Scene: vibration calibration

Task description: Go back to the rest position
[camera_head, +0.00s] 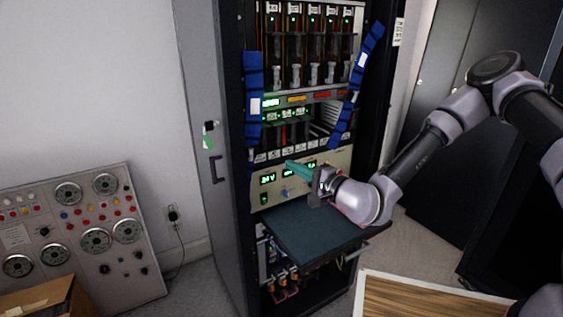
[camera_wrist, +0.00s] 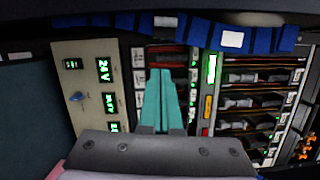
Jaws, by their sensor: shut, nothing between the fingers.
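My gripper (camera_head: 290,166) has teal fingers and is in front of the rack's instrument panel (camera_head: 258,195), above the pull-out shelf. In the wrist view my gripper (camera_wrist: 161,72) shows its two fingers closed together with nothing between them. They point toward the rack, with the beige panel (camera_wrist: 67,115) and its green "24V" display to the left. I cannot tell from these views whether the fingertips touch the rack. My arm reaches in from the right side of the head view.
The equipment rack (camera_head: 231,150) stands in the middle, with a dark shelf (camera_head: 310,235) sticking out below my gripper. Blue straps (camera_head: 254,85) hang on both sides. A control console (camera_head: 75,240) is at left, and a wooden table top (camera_head: 420,298) at lower right.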

